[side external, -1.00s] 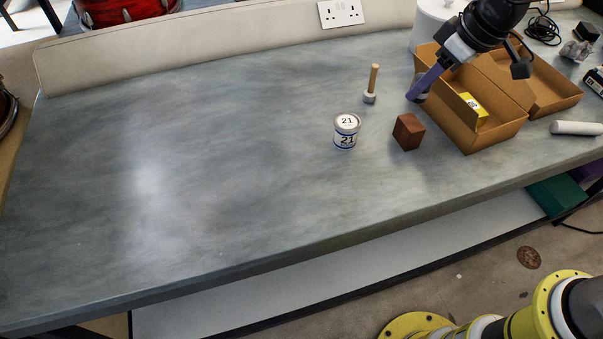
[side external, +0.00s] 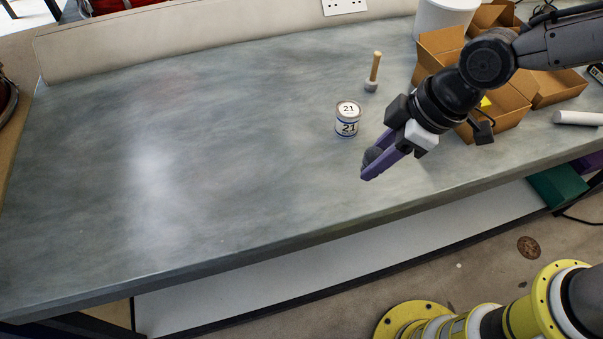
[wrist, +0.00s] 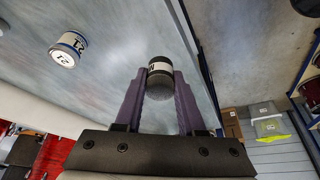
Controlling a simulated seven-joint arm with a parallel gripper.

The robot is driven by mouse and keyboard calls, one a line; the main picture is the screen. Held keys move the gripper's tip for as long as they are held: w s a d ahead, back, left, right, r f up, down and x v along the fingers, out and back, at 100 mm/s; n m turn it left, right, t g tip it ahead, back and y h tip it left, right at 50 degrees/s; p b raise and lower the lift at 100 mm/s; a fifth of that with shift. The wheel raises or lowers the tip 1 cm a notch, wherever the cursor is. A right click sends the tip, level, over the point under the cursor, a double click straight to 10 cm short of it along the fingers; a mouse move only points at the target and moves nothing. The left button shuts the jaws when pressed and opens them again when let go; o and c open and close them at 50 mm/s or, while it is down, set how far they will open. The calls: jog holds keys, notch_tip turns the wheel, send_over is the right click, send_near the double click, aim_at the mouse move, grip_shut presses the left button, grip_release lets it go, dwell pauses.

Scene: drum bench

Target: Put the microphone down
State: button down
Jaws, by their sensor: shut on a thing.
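My gripper (side external: 376,168) has purple fingers and is over the front part of the grey bench (side external: 230,170), left of the open cardboard box. It is shut on the microphone (side external: 372,154), whose dark rounded end shows between the fingers. In the wrist view the microphone (wrist: 160,82) sits between both fingertips, with a pale marked band beyond the dark ball.
A tin marked 21 (side external: 347,121) stands just behind my gripper. A wooden-handled tool (side external: 374,72) stands farther back. The cardboard box (side external: 437,44) and a white cylinder (side external: 577,118) are at right. The bench's left and middle are clear.

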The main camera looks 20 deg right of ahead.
send_near(295, 179)
jog(key=shift+w+a+f, duration=0.65)
jog(key=shift+a+f, duration=0.25)
jog(key=shift+f, duration=0.1)
jog(key=shift+w+f, duration=0.1)
jog(key=shift+f, duration=1.55)
jog(key=shift+f, duration=0.2)
jog(key=c, duration=0.5)
grip_release()
jog(key=shift+r, duration=0.1)
jog(key=v, duration=1.2)
jog(key=shift+r, duration=0.15)
